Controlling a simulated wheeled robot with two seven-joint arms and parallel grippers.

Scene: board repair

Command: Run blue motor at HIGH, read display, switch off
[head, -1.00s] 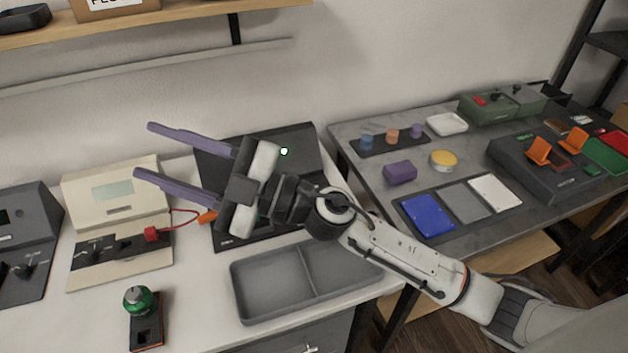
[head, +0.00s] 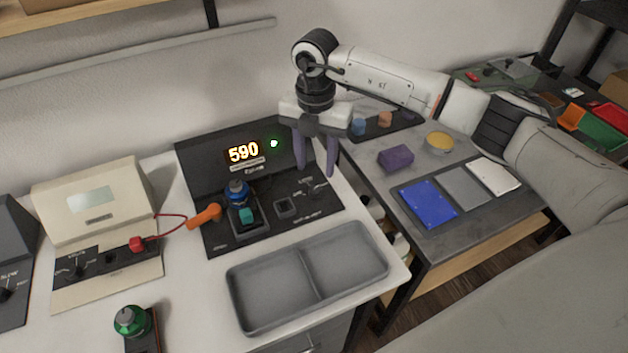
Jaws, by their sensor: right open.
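The dark test station (head: 215,165) stands at the back of the white bench. Its lit display (head: 243,152) reads 590 in orange digits, and a green light (head: 274,143) glows beside it. The blue motor (head: 236,190) sits upright in a dark holder with a teal part in front, on the station's deck. A selector knob (head: 309,187) is at the deck's right; its exact setting is too small to tell. My right gripper (head: 315,173) points down just above the knob, its purple fingers open and apart with nothing between them. My left gripper is out of view.
A green motor (head: 131,321) stands at the front left. An empty grey two-part tray (head: 255,318) lies in front. A grey side table (head: 430,245) adjoins on the right.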

